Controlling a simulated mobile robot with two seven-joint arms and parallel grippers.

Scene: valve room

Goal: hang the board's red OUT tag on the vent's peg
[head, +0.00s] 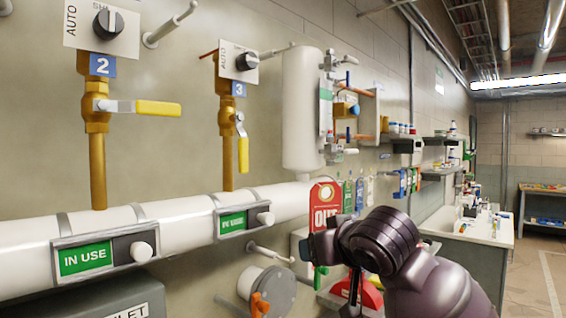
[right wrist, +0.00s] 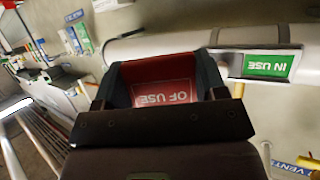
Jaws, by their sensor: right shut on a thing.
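The red OUT tag (head: 323,196) is in the middle of the head view, in front of the right end of the white pipe. My right gripper (head: 322,246) is shut on its lower part. In the right wrist view the tag (right wrist: 165,92) shows between the two fingers of my right gripper (right wrist: 162,70), with "OF USE" upside down. A bare peg (head: 270,252) sticks out of the wall below the pipe, left of the tag. I cannot tell for sure that it is the vent's peg. A blue label ending in "VENT" (right wrist: 291,170) shows in the right wrist view. My left gripper is not in view.
The white pipe (head: 170,232) with green IN USE signs runs along the wall. A grey round fitting with an orange handle (head: 260,304) sits below the peg. Green and blue tags (head: 348,197) hang behind the red tag. A sink (head: 480,228) stands at the right.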

